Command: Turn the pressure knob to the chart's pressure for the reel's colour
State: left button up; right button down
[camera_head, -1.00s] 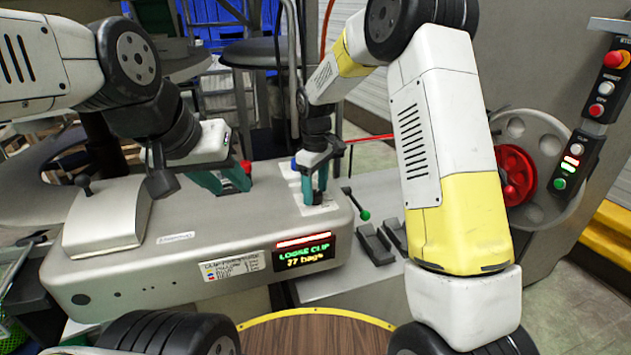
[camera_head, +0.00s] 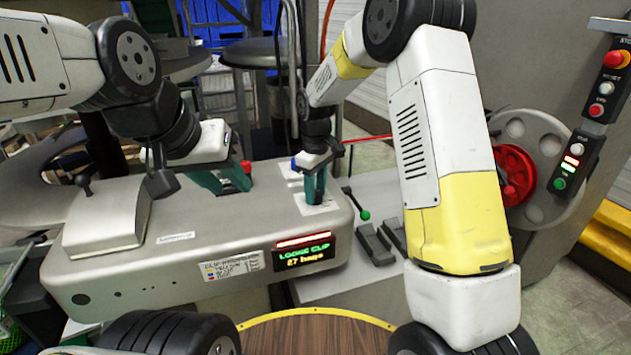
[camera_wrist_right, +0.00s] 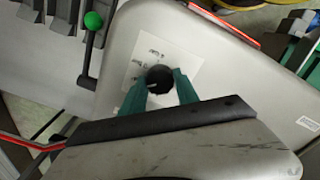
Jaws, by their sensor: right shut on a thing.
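My right gripper (camera_head: 315,190) points down at the white dial plate on top of the grey clipper machine. In the right wrist view its teal fingers (camera_wrist_right: 160,88) are shut on the black pressure knob (camera_wrist_right: 159,77). The dial's printed marks (camera_wrist_right: 140,62) are too small to read. The reel (camera_head: 514,176) is red and sits at the right. The pressure chart (camera_head: 231,266) is a white label on the machine's front, with coloured dots and unreadable small print. The display (camera_head: 304,253) reads "LOOSE CLIP" above a bag count. My left gripper (camera_head: 228,180) is over the machine top, its fingers apart and empty.
A red knob (camera_head: 247,167) stands by my left gripper. A button panel (camera_head: 590,115) is at far right. A round wooden table (camera_head: 315,335) is in front.

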jog(key=m, duration=0.4)
jog(key=shift+m, duration=0.3)
jog(key=m, duration=0.5)
jog(key=shift+m, duration=0.3)
jog(key=m, duration=0.9)
jog(key=shift+w+r, duration=0.1)
jog(key=c, duration=0.9)
grip_release()
